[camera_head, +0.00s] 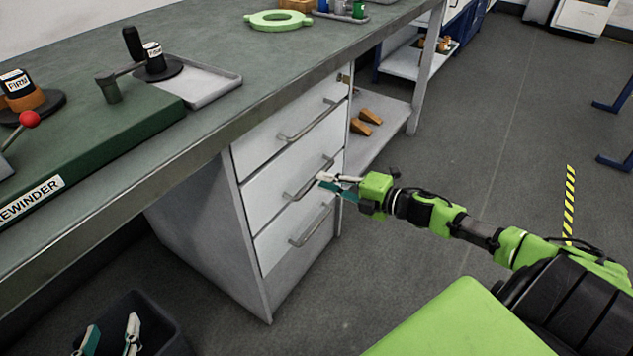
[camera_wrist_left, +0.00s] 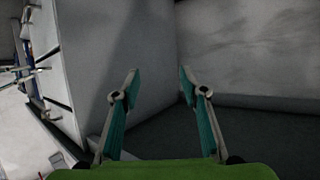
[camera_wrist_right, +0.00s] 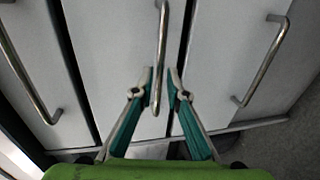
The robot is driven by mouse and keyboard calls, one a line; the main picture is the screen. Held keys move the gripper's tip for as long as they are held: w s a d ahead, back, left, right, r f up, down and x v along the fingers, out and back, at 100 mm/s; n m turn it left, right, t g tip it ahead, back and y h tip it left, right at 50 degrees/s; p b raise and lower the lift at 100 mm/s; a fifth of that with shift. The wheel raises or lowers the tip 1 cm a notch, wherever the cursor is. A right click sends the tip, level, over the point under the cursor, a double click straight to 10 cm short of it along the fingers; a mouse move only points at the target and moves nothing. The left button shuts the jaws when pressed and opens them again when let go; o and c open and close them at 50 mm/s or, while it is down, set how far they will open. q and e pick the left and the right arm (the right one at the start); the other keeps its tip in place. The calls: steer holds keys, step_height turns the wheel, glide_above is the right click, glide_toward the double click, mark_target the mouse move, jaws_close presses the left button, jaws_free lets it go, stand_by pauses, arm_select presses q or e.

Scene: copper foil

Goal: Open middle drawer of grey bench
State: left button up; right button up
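The grey bench (camera_head: 345,22) has a white drawer unit under its top, with three drawers stacked one above another. The middle drawer (camera_head: 262,196) looks flush with its neighbours. Its bar handle (camera_head: 300,193) also shows in the right wrist view (camera_wrist_right: 162,40), running between the fingertips. My right gripper (camera_head: 330,181) is at this handle, and the right wrist view shows its fingers (camera_wrist_right: 160,78) drawn close together on either side of the bar. My left gripper (camera_head: 110,340) is low at the left, and the left wrist view shows its fingers (camera_wrist_left: 158,76) apart and empty.
The upper drawer's handle (camera_head: 312,122) and the lower drawer's handle (camera_head: 312,227) are close to the middle one. A dark bin (camera_head: 160,312) is on the floor at my left gripper. A low shelf (camera_head: 385,110) holds wooden wedges beside the drawers.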

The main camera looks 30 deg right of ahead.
arm_select(q)
steer(key=shift+w+d+r+t+h+b, duration=0.1)
steer(key=shift+w+d+r+t+h, duration=0.2)
steer(key=shift+r, duration=0.5)
steer(key=shift+w+d+r+t+y+b, duration=0.1)
steer(key=shift+w+r+t, duration=0.35)
steer(key=shift+r, duration=0.3)
steer(key=shift+w+d+r+t+h+b, duration=0.1)
steer(key=shift+w+d+r+t+h, duration=0.1)
steer(key=shift+r+t, duration=0.45)
arm_select(e)
steer(key=shift+x, duration=1.85)
arm_select(q)
steer(key=shift+r, duration=0.15)
arm_select(e)
jaws_close()
arm_select(q)
steer(key=shift+a, duration=0.1)
steer(key=shift+g, duration=0.3)
